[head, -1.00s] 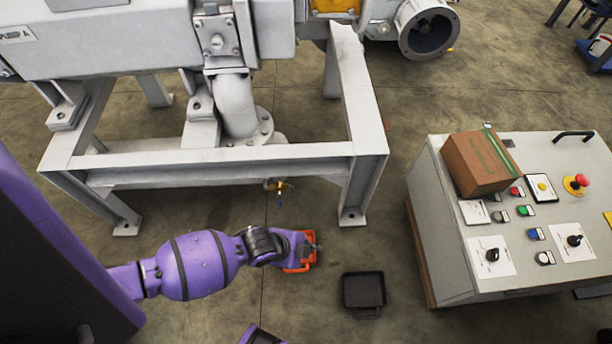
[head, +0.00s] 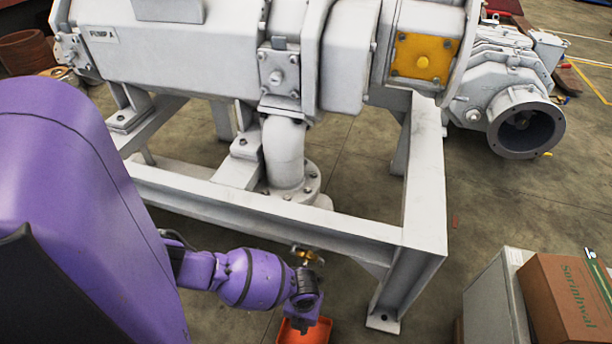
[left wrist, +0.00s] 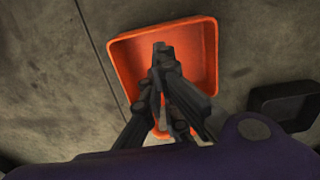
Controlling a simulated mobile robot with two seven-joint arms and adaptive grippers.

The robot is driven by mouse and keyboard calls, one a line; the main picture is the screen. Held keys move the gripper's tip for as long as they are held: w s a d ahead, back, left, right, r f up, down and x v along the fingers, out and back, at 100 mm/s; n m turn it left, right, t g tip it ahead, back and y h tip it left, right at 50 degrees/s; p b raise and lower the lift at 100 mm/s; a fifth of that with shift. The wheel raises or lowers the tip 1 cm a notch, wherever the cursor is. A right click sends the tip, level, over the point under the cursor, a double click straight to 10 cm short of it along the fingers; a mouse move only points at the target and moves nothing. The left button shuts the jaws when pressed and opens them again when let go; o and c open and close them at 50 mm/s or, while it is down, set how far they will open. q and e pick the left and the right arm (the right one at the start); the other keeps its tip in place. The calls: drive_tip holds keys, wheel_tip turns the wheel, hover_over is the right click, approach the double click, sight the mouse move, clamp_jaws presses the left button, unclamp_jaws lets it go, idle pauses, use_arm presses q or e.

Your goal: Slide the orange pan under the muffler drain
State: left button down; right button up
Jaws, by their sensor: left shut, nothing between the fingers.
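The orange pan (head: 316,333) lies on the floor at the bottom edge of the head view, partly covered by my left wrist. In the left wrist view the square orange pan (left wrist: 204,40) shows its open inside and raised rim. The muffler drain (head: 307,256), a small brass valve under the frame's front beam, appears above the pan in the picture; the exact offset is unclear. My left gripper (left wrist: 163,50) is shut and empty, its fingers overlapping the pan's interior and near rim. Whether they touch it is unclear. My right gripper is not in view.
The grey steel frame (head: 240,205) carries the pump; its front right leg (head: 392,300) stands to the right of the pan. A black tray (left wrist: 285,105) lies to the pan's right.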

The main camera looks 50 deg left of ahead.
use_arm(q)
drive_tip(key=b, duration=0.2)
hover_over(303, 341)
drive_tip(key=w+a, duration=0.2)
wheel_tip(303, 341, down, 5)
drive_tip(key=shift+w+f, duration=0.1)
drive_tip(key=shift+f, duration=0.25)
drive_tip(key=shift+w, duration=0.1)
